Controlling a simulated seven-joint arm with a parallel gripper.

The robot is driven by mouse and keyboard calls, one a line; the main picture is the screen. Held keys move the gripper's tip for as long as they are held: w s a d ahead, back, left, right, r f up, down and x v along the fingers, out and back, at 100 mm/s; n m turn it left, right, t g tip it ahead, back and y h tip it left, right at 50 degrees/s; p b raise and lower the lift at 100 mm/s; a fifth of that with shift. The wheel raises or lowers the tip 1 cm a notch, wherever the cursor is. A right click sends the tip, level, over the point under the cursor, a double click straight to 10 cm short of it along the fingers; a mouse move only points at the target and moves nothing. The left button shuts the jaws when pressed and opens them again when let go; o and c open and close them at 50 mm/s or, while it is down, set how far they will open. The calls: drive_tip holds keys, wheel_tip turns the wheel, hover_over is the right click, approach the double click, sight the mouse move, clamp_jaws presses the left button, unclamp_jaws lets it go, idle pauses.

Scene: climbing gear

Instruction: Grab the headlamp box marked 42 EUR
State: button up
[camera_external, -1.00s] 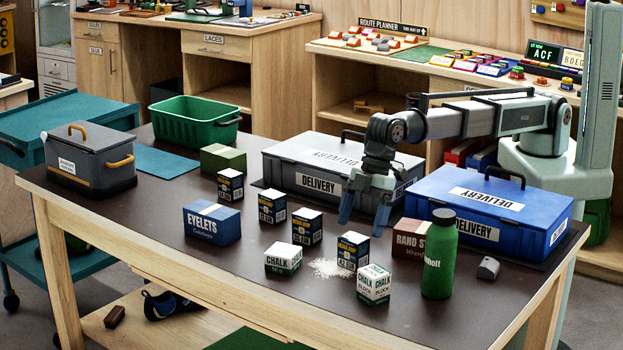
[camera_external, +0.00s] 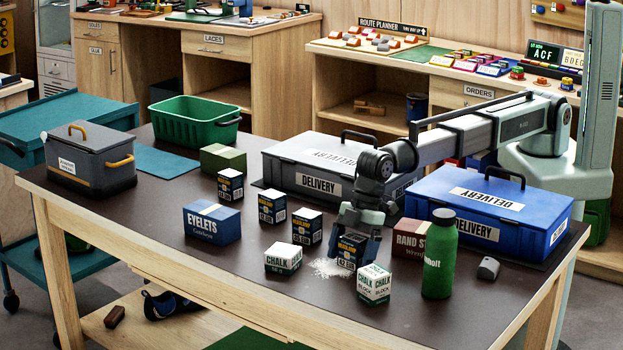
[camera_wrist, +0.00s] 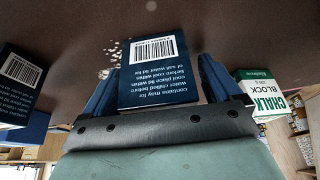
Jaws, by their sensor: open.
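The headlamp box (camera_external: 347,253) is a small dark blue carton standing upright on the dark table, its small price strip seeming to read 42 EUR. My gripper (camera_external: 358,247) is lowered over it from above, with its blue fingers on either side. In the wrist view the box (camera_wrist: 152,72) sits between the two fingers (camera_wrist: 156,84), barcode and small print facing the camera. The jaws are open; whether a finger touches the box I cannot tell. Three similar headlamp boxes (camera_external: 307,227) stand in a row to the left.
A chalk box (camera_external: 283,258) stands to the left and a chalk block box (camera_external: 374,284) close in front. White powder (camera_external: 330,268) lies beside the box. A brown-red box (camera_external: 409,238) and green bottle (camera_external: 439,255) stand right. Grey (camera_external: 285,177) and blue (camera_external: 550,222) delivery cases are behind.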

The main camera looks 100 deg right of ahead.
drive_tip(key=shift+c, duration=0.4)
drive_tip(key=c, duration=1)
drive_tip(key=shift+c, duration=0.2)
drive_tip(key=shift+r, duration=0.15)
